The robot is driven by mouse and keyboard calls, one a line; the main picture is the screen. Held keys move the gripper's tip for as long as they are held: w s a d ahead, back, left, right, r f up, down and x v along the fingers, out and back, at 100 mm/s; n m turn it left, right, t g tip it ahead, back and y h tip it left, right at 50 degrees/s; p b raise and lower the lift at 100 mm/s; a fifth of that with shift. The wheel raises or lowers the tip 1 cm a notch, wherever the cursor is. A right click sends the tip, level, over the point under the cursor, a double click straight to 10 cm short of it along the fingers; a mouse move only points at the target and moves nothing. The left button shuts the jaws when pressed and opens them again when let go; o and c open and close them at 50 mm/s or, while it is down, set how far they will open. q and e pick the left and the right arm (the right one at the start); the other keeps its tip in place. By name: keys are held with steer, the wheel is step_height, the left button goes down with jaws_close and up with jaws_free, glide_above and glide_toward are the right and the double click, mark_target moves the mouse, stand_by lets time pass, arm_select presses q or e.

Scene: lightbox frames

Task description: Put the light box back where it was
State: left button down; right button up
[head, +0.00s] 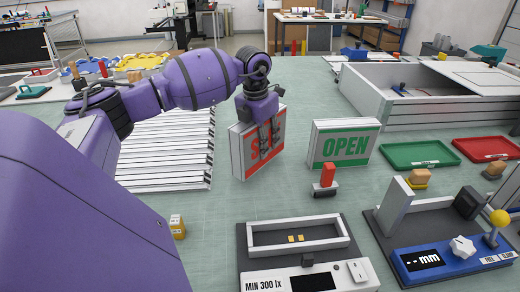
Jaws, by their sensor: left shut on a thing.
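A light box with red lettering (250,152), whose text begins with S, stands upright near the middle of the head view. My left gripper (269,146) is shut on it from above, with its fingers over the front face and hiding part of the lettering. I cannot tell whether its bottom edge touches the table. A second light box reading OPEN in green (343,145) stands upright just to its right, apart from it. My right gripper is not in view.
In front are a grey test fixture marked MIN 300 lx (300,262), a red-topped stamp (326,181) and a blue mm gauge (440,258). Green (420,154) and red (487,149) trays lie right. A slatted white panel (170,150) lies left. Bare table (310,88) lies behind.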

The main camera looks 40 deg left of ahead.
arm_select(q)
steer(key=shift+a+f, duration=0.15)
steer(key=shift+f, duration=1.45)
steer(key=shift+f, duration=0.1)
steer(key=c, duration=1.1)
jaws_free()
steer(key=shift+f, duration=0.1)
steer(key=r, duration=0.4)
steer(key=s+r, duration=0.1)
steer(key=r, duration=0.7)
steer(key=shift+s+r, duration=0.15)
steer(key=shift+s, duration=0.1)
